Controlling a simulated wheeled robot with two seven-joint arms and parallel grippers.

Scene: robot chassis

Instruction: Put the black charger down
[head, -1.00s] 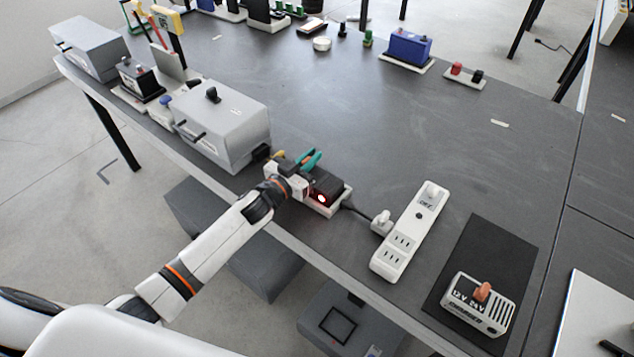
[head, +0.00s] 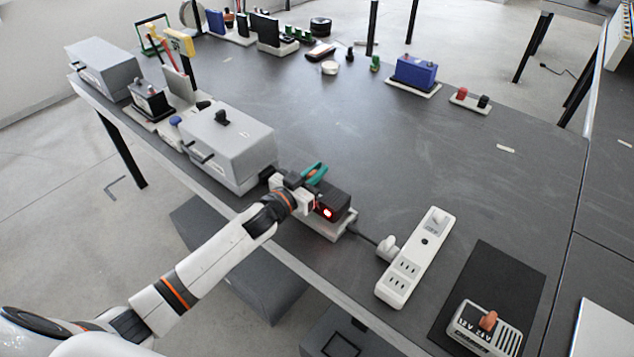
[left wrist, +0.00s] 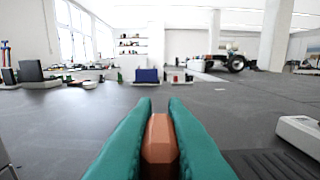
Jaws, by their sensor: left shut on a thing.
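The black charger (head: 336,197) has a lit red light on its near face. It is at a white base (head: 322,222) near the table's front edge; I cannot tell whether it rests on the base or is slightly above it. My left gripper (head: 314,174) has teal fingers and is over the charger's left side. In the left wrist view the fingers (left wrist: 159,135) are shut on an orange-brown grip (left wrist: 159,142), apparently the charger's handle. A dark ribbed surface (left wrist: 265,165) beside it seems to be the charger's top. My right gripper is not in view.
A grey box (head: 228,145) stands left of the gripper. A white power strip (head: 418,262) lies to the right, with a plug and cable on its left side. A white 12V/24V unit (head: 484,328) stands on a black mat (head: 500,280). The table's middle is clear.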

